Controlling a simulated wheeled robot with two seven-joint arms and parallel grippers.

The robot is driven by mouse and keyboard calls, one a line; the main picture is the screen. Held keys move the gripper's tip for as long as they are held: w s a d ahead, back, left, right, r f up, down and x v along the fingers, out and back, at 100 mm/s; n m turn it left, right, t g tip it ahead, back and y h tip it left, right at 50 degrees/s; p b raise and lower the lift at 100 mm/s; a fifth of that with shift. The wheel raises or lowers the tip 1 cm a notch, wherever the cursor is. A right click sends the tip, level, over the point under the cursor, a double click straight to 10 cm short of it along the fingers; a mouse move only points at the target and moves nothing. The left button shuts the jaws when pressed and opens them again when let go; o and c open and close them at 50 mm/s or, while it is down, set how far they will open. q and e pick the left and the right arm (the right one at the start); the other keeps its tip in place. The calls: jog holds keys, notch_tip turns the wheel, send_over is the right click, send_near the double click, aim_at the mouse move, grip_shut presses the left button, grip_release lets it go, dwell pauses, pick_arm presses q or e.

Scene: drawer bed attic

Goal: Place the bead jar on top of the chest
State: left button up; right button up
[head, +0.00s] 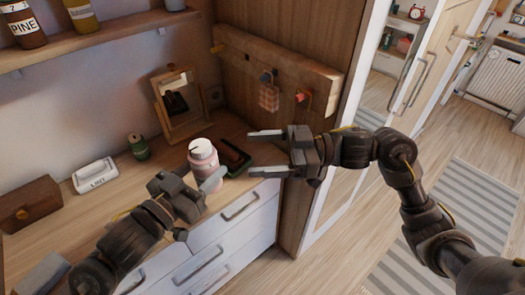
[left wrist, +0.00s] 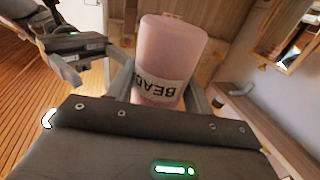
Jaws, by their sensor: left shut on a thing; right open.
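The bead jar (head: 203,160) is pink with a white lid and stands roughly upright in the middle of the head view. In the left wrist view the jar (left wrist: 170,62) shows a white label with upside-down letters starting "BEA". My left gripper (head: 198,184) is shut on it; one pale finger lies across its lower side. The chest (head: 110,205) has a wooden top and white drawer fronts. The jar is over its front part; I cannot tell whether the jar's base touches it. My right gripper (head: 267,153) is open and empty, right of the jar.
A framed mirror (head: 180,105), a green spool (head: 138,146), a white "LINT" box (head: 95,175) and a wooden box (head: 28,204) stand on the chest. A peg board (head: 270,72) hangs behind.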

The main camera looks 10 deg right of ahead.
aim_at(202, 156)
jog(key=a, duration=0.8)
jog(key=w+a, duration=0.1)
jog(key=a, duration=0.3)
jog(key=shift+c, duration=0.3)
jog(key=c, duration=0.9)
pick_arm(q)
jog(key=o, duration=1.1)
pick_arm(e)
jog(key=shift+c, duration=0.9)
